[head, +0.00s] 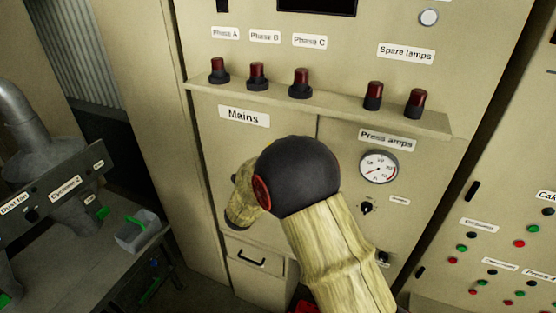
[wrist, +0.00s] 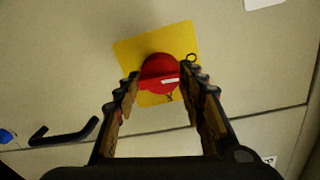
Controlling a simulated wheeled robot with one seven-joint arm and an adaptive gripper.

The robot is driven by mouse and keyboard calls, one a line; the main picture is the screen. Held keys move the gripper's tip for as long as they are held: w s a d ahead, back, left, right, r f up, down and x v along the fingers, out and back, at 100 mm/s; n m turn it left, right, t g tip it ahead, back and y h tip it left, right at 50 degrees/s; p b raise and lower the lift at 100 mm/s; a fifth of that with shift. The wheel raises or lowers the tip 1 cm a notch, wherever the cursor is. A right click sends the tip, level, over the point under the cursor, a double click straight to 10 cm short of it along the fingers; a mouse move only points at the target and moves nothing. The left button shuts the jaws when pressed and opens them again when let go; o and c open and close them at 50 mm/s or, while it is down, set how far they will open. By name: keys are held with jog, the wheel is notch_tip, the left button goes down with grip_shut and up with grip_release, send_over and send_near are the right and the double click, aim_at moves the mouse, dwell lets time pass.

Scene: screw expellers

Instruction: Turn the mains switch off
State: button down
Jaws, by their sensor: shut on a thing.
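The mains switch is a round red knob (wrist: 158,70) on a square yellow plate (wrist: 128,52), seen in the wrist view. A pale mark shows on the knob's grip bar, which lies roughly level across that picture. My gripper (wrist: 160,80) has one fingertip on each side of the knob and is shut on it. In the head view my arm hides the switch and my fingers. The "Mains" label (head: 243,117) shows above my arm on the beige cabinet door.
Red lamps (head: 301,83) stand on a ledge above the door. A dial gauge (head: 379,167) and small knob (head: 367,208) are to the right. A black drawer handle (head: 251,259) sits below. A bench with grey machinery (head: 75,205) stands at left.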

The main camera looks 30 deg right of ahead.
jog(key=shift+r+n+p, duration=0.2)
jog(key=shift+n+p, duration=0.15)
jog(key=shift+n, duration=0.05)
jog(key=shift+w, duration=0.1)
jog(key=c, duration=1.1)
grip_release()
jog(key=shift+f, duration=0.1)
jog(key=shift+c, duration=0.2)
jog(key=v, duration=1.2)
